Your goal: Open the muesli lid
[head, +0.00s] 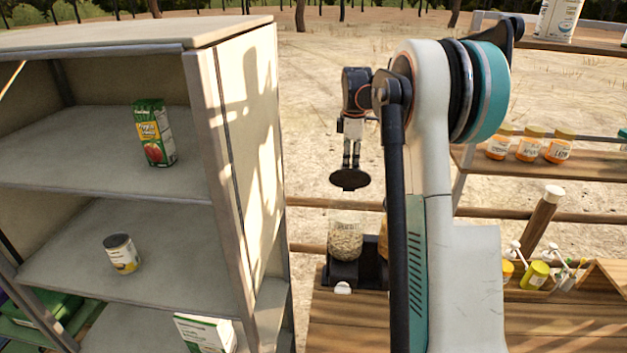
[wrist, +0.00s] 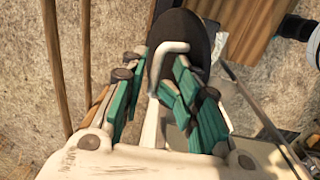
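The muesli dispenser has a clear jar (head: 345,240) full of pale flakes on a black base, standing on the wooden table. Its top is uncovered. A round black lid (head: 349,180) is in the air above the jar, apart from it and roughly level. My gripper (head: 351,162) points down with its fingertips at the top of the lid. In the wrist view the lid (wrist: 182,32) shows beyond the teal fingers (wrist: 158,90), with a pale bent handle between them. The exact contact on the handle is partly hidden.
A metal shelf unit (head: 215,150) with a juice carton (head: 154,132) and a can (head: 122,254) stands close at the left. Orange-lidded jars (head: 528,145) line a shelf at the right. Yellow-topped containers (head: 534,275) sit on the table. My arm hides part of the table beside the dispenser.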

